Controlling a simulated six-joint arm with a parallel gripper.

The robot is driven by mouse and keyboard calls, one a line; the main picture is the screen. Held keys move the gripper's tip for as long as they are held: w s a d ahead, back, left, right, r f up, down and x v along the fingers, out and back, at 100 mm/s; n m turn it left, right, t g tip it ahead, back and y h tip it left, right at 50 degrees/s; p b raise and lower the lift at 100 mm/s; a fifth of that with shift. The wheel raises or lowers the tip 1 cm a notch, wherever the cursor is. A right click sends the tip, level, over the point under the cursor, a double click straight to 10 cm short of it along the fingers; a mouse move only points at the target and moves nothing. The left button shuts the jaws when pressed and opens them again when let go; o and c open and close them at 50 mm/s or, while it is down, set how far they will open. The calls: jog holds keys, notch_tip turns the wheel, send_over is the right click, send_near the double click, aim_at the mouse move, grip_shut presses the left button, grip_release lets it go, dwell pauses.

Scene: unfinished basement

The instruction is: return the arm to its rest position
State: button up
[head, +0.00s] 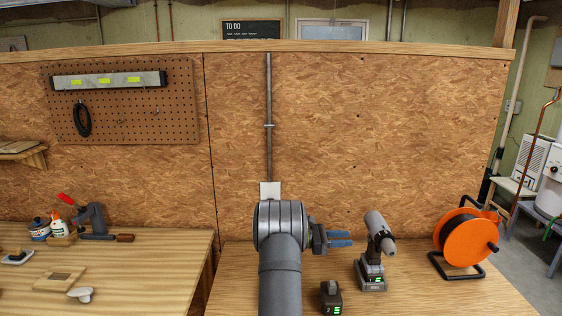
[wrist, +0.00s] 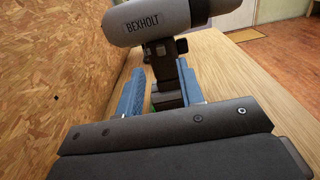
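My gripper (head: 350,239) points to the right above the right-hand bench in the head view. Its two blue fingers are apart. In the wrist view, the gripper (wrist: 160,88) shows one finger at each side of the grey drill's dark handle. The cordless drill (head: 376,232) stands upright on its battery base, and it also shows in the wrist view (wrist: 150,22) with the lettering BEXHOLT. In the head view the fingertips end a little left of the drill, with a visible gap. The gripper's own body hides the lower part of the wrist view.
A spare battery (head: 331,298) stands in front of the drill. An orange cable reel (head: 465,243) stands at the right end of the bench. A chipboard wall (head: 380,130) rises behind. The left bench (head: 150,265) holds glue bottles, a clamp-like tool and small items.

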jog(key=d, duration=0.5)
jog(key=shift+d, duration=0.3)
jog(key=shift+d, duration=0.1)
jog(key=a, duration=1.8)
jog(key=s+d+r+n+t+h, duration=0.1)
jog(key=s+d+n+t, duration=0.25)
jog(key=d+n, duration=0.25)
jog(key=s+d+r+n+t, duration=0.1)
jog(key=s+d+n+t, duration=0.1)
jog(key=d+n+t, duration=0.3)
jog(key=s+d+f+n+t+y, duration=0.2)
jog(key=s+n, duration=0.3)
jog(key=n, duration=0.3)
jog(key=s+d+f+n+t+y, duration=0.1)
jog(key=s+n+t+y, duration=0.1)
jog(key=s+n+y, duration=0.2)
jog(key=shift+s+d+f+n, duration=0.4)
jog(key=shift+s+n, duration=0.35)
jog(key=shift+n, duration=1.15)
